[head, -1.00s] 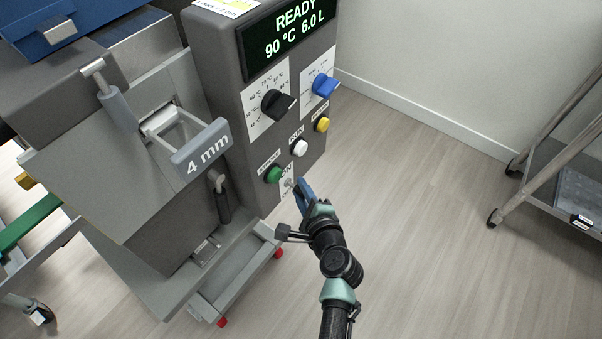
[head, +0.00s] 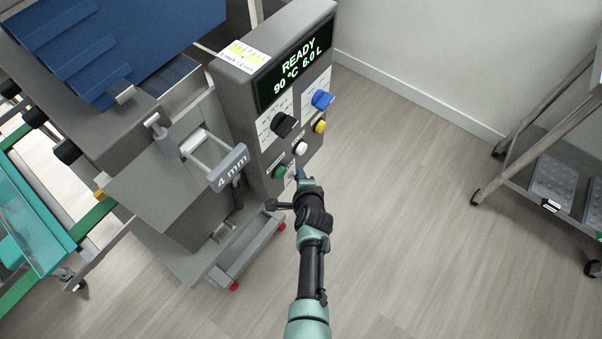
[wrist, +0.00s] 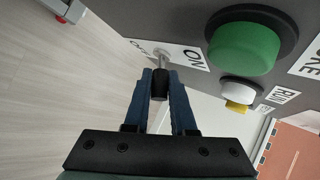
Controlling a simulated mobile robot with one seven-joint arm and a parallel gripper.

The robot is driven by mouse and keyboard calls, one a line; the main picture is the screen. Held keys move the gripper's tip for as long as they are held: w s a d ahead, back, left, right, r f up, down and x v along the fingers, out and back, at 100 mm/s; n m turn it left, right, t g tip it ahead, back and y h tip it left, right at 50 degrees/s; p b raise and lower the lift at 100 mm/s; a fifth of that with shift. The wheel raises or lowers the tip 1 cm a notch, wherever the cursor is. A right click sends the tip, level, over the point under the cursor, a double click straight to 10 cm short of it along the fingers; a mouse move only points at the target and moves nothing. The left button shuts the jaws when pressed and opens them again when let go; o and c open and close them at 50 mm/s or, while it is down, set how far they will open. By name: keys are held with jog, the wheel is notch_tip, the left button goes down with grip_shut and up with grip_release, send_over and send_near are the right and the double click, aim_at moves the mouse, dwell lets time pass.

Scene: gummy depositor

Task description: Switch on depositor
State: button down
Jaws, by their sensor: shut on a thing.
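The depositor (head: 265,140) is a grey machine with a control panel on its right side. Its lit display (head: 296,68) reads READY, 90 °C and 6.0 L. A small metal toggle switch with a black tip (wrist: 160,84) stands out from the panel in the wrist view, beside a white label (wrist: 191,58) marked ON. My gripper (wrist: 158,88) has its blue fingers shut on the toggle's black tip. In the head view, my gripper (head: 300,174) is at the panel's lower edge and hides the toggle.
A green button (head: 280,172), white button (head: 301,148) and yellow button (head: 320,127) sit close to the toggle, with a black knob (head: 284,125) and blue knob (head: 322,99) above. A cart (head: 520,180) stands at the right. The floor between is clear.

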dwell(0.4)
jog(key=c, duration=1)
grip_release()
jog(key=p+v, duration=0.5)
jog(key=v, duration=0.8)
jog(key=shift+s, duration=0.1)
